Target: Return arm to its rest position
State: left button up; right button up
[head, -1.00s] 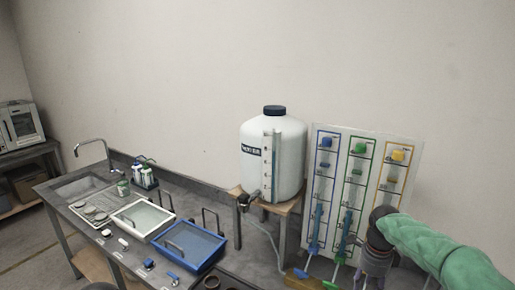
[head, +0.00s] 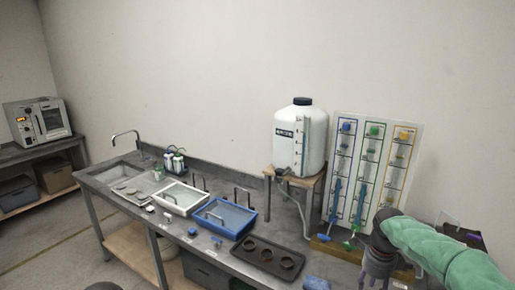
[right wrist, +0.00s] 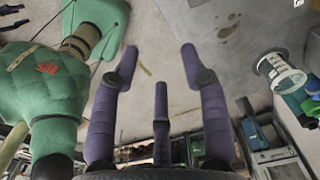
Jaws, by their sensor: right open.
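My right arm, in a green sleeve, comes in from the right in the head view. Its dark gripper (head: 377,272) hangs low in front of the right end of the bench, its fingers partly cut off by the lower edge. In the right wrist view the purple fingers of my right gripper (right wrist: 159,52) are spread apart with nothing between them. A white board (head: 393,150) with blue, green and yellow columns stands on the bench behind my right gripper. My right arm hides its lower right part. My left gripper is not seen.
A white tank (head: 291,150) with a dark cap sits on a wooden stand. Left of it are a blue tray (head: 247,230), a white tray (head: 201,205), bottles (head: 174,160) and a sink (head: 115,172). A black holder (head: 246,262) lies in front.

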jog(key=s+a+f+n+y, duration=0.15)
jog(key=a+f+n, duration=0.3)
jog(key=f, duration=0.45)
jog(key=s+a+f+n+y, duration=0.1)
jog(key=s+a+f+n, duration=0.25)
jog(key=a+f, duration=0.4)
jog(key=s+a+f+n+y, duration=0.1)
jog(key=a+f+n, duration=0.25)
jog(key=f, duration=0.65)
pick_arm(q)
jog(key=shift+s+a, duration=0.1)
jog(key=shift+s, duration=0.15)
pick_arm(e)
jog(key=s+a+f+n, duration=0.3)
jog(key=s+f+n, duration=0.2)
jog(key=s, duration=0.4)
jog(key=s+a+f+n, duration=0.4)
jog(key=s+f+n, duration=0.1)
jog(key=s, duration=0.4)
jog(key=shift+s+f, duration=0.25)
jog(key=shift+f, duration=0.15)
